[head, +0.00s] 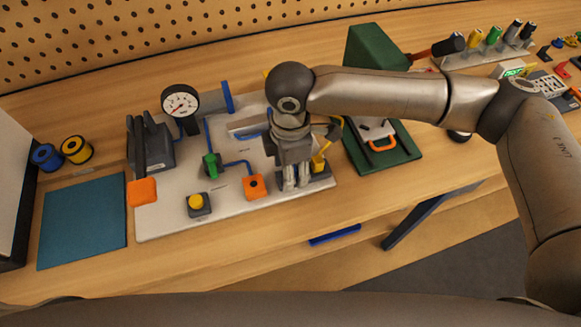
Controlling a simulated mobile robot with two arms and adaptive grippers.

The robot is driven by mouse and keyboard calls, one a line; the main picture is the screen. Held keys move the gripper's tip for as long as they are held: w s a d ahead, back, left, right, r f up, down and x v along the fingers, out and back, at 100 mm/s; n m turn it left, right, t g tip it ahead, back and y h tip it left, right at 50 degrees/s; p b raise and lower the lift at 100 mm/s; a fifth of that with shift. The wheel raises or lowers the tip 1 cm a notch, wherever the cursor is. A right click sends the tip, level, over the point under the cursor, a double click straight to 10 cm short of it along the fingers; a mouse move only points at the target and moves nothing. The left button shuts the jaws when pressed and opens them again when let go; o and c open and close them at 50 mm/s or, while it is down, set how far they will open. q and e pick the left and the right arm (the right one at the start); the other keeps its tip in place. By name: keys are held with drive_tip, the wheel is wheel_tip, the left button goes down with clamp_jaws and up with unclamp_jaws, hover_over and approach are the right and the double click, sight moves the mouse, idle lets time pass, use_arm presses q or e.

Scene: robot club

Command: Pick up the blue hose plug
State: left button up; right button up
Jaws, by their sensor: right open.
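My right gripper (290,184) reaches down over the right part of a light grey test panel (225,222). I cannot make out the blue hose plug for certain. A thin blue line (238,163) runs on the panel towards an orange block (253,187). Whether anything lies between the fingers is hidden. My left gripper is not in view.
The panel carries a round gauge (180,103), a green knob (211,163) and a yellow button (196,202). A green stand (372,50) is close right of the gripper. Blue and yellow spools (76,149) and a teal mat (83,221) are left. Bare wood lies along the front edge.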

drive_tip(key=shift+c, duration=0.8)
clamp_jaws()
drive_tip(key=shift+r, duration=0.45)
wheel_tip(320, 180, up, 2)
drive_tip(key=shift+a+r+b, duration=0.1)
drive_tip(key=shift+r+b, duration=0.05)
drive_tip(key=shift+b, duration=0.35)
drive_tip(key=s+d+r, duration=0.2)
drive_tip(key=s+r, duration=0.7)
drive_tip(key=s, duration=0.4)
drive_tip(key=shift+s+d+r+b, duration=0.4)
